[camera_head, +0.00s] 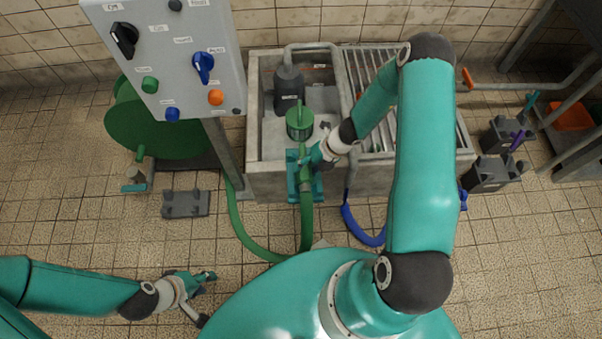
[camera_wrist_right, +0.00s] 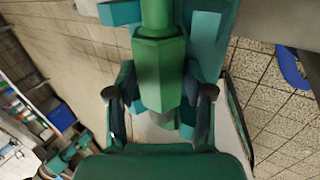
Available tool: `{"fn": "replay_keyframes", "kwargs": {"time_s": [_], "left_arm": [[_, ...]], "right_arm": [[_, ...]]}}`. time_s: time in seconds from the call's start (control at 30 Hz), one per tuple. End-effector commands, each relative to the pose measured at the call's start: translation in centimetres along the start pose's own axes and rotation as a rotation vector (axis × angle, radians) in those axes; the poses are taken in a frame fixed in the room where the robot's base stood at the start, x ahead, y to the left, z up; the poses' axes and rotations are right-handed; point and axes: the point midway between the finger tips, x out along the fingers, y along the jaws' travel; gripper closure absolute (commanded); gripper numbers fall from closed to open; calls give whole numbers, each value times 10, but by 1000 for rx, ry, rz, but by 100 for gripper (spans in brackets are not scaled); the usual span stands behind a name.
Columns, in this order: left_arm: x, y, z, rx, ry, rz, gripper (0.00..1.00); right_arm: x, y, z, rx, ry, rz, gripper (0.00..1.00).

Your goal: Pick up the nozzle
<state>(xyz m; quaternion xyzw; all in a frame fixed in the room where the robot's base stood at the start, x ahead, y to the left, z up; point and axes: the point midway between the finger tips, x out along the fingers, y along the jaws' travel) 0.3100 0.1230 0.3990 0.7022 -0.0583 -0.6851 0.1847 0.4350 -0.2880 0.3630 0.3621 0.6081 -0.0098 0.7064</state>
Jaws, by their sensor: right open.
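The green nozzle (camera_wrist_right: 158,65) is in the right wrist view, with a faceted body between the two fingers of my right gripper (camera_wrist_right: 160,95). The fingers are spread on either side of it; I cannot tell whether they touch it. In the head view, the right gripper (camera_head: 307,160) is at a teal holder (camera_head: 292,187) on the front of the concrete trough, partly hiding the nozzle. A green hose (camera_head: 306,228) hangs down from there. My left gripper (camera_head: 205,292) is low over the tiled floor at lower left, empty, its fingers apart.
The trough (camera_head: 265,185) holds a dark pump (camera_head: 289,88), a green cylinder (camera_head: 299,124) and a metal grate (camera_head: 370,75). A control panel (camera_head: 170,60) on a post stands left, before a green reel (camera_head: 150,130). A blue hose (camera_head: 360,234) lies right. Floor at left is mostly clear.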

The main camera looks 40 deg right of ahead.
Motion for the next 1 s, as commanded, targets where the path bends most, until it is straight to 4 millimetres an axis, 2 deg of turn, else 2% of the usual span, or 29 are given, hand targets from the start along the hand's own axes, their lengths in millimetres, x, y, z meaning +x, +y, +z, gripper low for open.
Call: {"fn": "replay_keyframes", "kwargs": {"time_s": [0.2,0.27,0.5,0.53,0.83,1.0], "left_arm": [[0,0,0,0,0,0,62],[0,0,0,0,0,0,62],[0,0,0,0,0,0,62],[0,0,0,0,0,0,62],[-1,0,0,0,0,0,62],[-7,3,0,0,0,0,62]], "right_arm": [[1,0,0,0,-1,-1,48],[1,0,0,-1,-1,-1,56],[1,1,0,-1,-1,0,96],[1,1,0,-1,-1,0,99],[-1,2,0,-3,-1,0,99],[-11,8,1,-4,-1,0,99]]}}
